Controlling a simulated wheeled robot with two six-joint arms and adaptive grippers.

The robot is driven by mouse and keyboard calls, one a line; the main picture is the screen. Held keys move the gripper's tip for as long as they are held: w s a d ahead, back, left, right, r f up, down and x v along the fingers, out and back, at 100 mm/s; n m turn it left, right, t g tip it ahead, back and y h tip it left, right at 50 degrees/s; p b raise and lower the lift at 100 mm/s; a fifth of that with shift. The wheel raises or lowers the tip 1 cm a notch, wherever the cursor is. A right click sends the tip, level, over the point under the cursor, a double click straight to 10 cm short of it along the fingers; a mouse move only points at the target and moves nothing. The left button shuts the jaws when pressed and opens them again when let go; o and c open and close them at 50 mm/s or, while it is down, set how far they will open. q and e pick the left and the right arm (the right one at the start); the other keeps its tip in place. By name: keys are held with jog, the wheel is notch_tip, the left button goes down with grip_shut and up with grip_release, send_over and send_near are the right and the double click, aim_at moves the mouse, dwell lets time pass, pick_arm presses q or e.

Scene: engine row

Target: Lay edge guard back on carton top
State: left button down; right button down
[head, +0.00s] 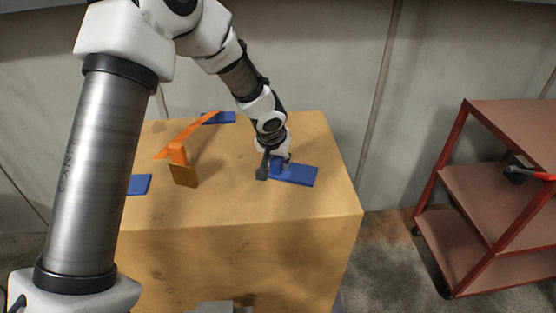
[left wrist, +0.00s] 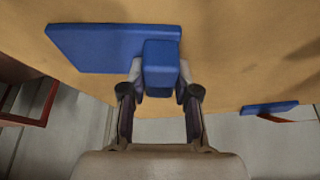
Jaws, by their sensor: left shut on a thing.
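The carton (head: 235,215) is a large tan box with a flat top. A blue edge guard (head: 298,175), a flat plate with a raised blue block, is at the right part of its top. In the left wrist view the guard's plate (left wrist: 95,47) extends left of its block. My left gripper (head: 273,170) is shut on that block, and its fingers (left wrist: 160,85) stand on either side of it. The plate looks flat at the carton top; I cannot tell whether it touches fully. My right gripper is not in view.
Another blue plate (head: 138,185) lies at the left and one (head: 220,117) at the back edge. An orange strip (head: 190,135) and a brown block (head: 184,175) stand left of my gripper. A red-framed cart (head: 490,205) stands right; a wall (head: 330,70) is behind.

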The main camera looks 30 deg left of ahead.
pick_arm(q)
jog(key=shift+f, duration=0.15)
jog(key=c, duration=0.9)
grip_release()
jog(key=shift+o, duration=0.2)
jog(key=shift+r, duration=0.55)
jog(key=p+v, duration=0.1)
jog(key=v, duration=1)
jog(key=shift+s+r, duration=0.1)
jog(key=shift+s, duration=0.05)
